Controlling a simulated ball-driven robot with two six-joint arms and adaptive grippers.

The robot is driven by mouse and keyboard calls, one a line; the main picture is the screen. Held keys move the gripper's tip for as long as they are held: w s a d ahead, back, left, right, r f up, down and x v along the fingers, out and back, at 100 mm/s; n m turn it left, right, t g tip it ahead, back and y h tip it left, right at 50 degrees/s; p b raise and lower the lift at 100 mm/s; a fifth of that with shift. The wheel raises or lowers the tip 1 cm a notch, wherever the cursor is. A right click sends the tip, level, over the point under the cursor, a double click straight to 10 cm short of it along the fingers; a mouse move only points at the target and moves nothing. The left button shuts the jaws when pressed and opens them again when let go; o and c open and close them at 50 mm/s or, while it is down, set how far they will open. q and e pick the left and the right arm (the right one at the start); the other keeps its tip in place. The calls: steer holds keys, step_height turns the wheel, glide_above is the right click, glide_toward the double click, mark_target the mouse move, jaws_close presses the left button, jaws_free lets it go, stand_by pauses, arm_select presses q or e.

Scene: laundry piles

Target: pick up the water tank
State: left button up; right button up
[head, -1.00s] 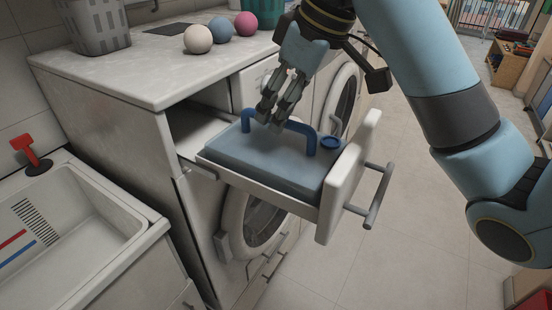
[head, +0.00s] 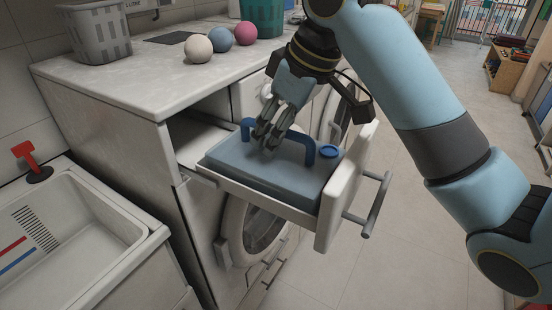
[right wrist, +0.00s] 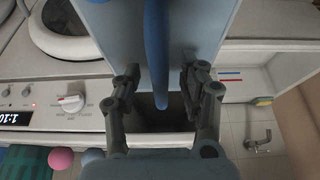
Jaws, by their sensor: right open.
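The water tank (head: 245,168) is a flat grey-blue box with a dark blue arched handle (head: 300,138) and a round blue cap (head: 330,152). It lies in a pulled-out white drawer (head: 336,200). My right gripper (head: 266,138) is open, with its fingers down at the handle, just above the tank's top. In the right wrist view the handle (right wrist: 157,50) runs between the two spread fingers, with a gap on each side. The fingers hide part of the handle in the head view. My left gripper is not in view.
A stone-like counter (head: 130,80) stands behind, with a grey basket (head: 97,35), a teal container (head: 262,15) and white, blue and pink balls (head: 198,48).

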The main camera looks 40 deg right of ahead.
steer(key=shift+f, duration=0.1)
stand_by(0.3)
jaws_close()
steer(key=shift+w, duration=0.1)
stand_by(0.4)
